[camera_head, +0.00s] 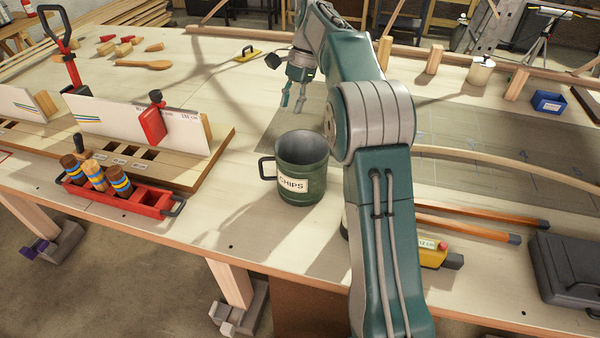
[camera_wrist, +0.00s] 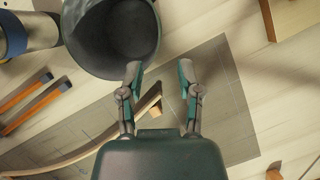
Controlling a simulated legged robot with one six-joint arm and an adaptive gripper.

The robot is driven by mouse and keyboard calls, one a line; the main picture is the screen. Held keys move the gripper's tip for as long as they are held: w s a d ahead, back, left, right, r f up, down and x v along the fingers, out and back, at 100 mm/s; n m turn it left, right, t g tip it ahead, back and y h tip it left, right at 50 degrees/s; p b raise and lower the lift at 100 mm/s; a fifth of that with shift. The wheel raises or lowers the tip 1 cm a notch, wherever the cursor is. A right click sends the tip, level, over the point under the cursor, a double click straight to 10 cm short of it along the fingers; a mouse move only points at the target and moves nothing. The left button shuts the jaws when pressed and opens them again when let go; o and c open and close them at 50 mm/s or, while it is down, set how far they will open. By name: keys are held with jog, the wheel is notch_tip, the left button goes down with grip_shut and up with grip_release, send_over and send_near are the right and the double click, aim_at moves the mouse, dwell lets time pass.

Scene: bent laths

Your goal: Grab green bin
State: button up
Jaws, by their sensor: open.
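The green bin (camera_head: 302,180) is a round, open-topped container with a dark side handle and a label reading "CHIPS". It stands upright on the pale workbench (camera_head: 245,245), near the front edge, and looks empty. In the wrist view its rim and inside (camera_wrist: 112,35) show at the top, cut off by the frame edge. My gripper (camera_head: 293,100) is behind the bin in the head view, pointing down, apart from it. In the wrist view my gripper (camera_wrist: 158,75) has its two fingers spread with nothing between them, below and right of the bin.
A red tray (camera_head: 125,197) with striped cylinders and a slotted wooden rack (camera_head: 190,168) stand left of the bin. Orange-brown bars (camera_head: 480,222), a yellow tool (camera_head: 435,255) and a black case (camera_head: 570,265) lie right of my arm. The bench between rack and bin is clear.

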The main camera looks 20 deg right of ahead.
send_over(282, 152)
jog(key=w+d, duration=0.2)
notch_tip(282, 152, down, 5)
jog(key=shift+s+x, duration=0.15)
jog(key=shift+x, duration=1.1)
jog(key=shift+s+x, duration=0.15)
jog(key=shift+x, duration=1.1)
jog(key=shift+c, duration=0.3)
